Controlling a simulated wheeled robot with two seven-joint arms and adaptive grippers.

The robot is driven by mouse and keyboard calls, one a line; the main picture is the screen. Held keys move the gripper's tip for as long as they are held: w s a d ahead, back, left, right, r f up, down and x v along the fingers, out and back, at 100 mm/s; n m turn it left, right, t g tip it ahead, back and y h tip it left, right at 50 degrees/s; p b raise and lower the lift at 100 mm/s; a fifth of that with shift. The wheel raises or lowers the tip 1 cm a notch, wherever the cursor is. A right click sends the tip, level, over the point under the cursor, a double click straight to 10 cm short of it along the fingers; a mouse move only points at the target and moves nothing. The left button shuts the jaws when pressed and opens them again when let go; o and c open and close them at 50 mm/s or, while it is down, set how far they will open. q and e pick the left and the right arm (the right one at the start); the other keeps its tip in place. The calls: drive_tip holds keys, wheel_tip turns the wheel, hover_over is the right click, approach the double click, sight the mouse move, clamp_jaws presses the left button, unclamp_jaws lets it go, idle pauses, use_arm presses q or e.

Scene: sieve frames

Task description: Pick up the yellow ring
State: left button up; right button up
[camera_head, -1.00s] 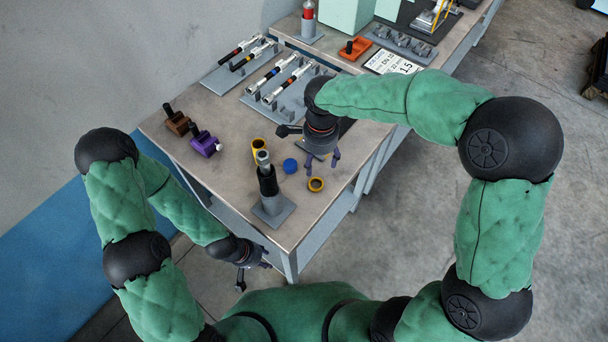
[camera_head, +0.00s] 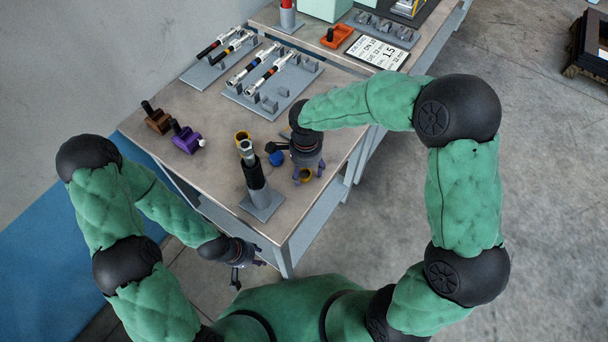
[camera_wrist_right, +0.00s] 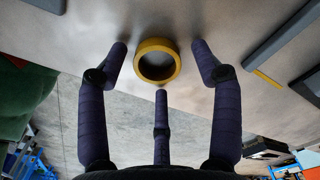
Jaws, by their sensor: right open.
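The yellow ring (camera_head: 304,175) lies on the table near its front right edge. In the right wrist view the yellow ring (camera_wrist_right: 157,61) sits between and just beyond my fingertips. My right gripper (camera_head: 308,168) is open above it, its purple fingers spread around the ring; I cannot tell whether any finger touches it. It also shows in the right wrist view (camera_wrist_right: 160,68).
Purple (camera_head: 187,140) and brown (camera_head: 157,121) pieces lie at the left. Grey racks (camera_head: 271,92) hold several tools behind. The table's right edge is close.

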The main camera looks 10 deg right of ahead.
drive_tip(key=c, duration=0.9)
drive_tip(key=shift+o, duration=0.2)
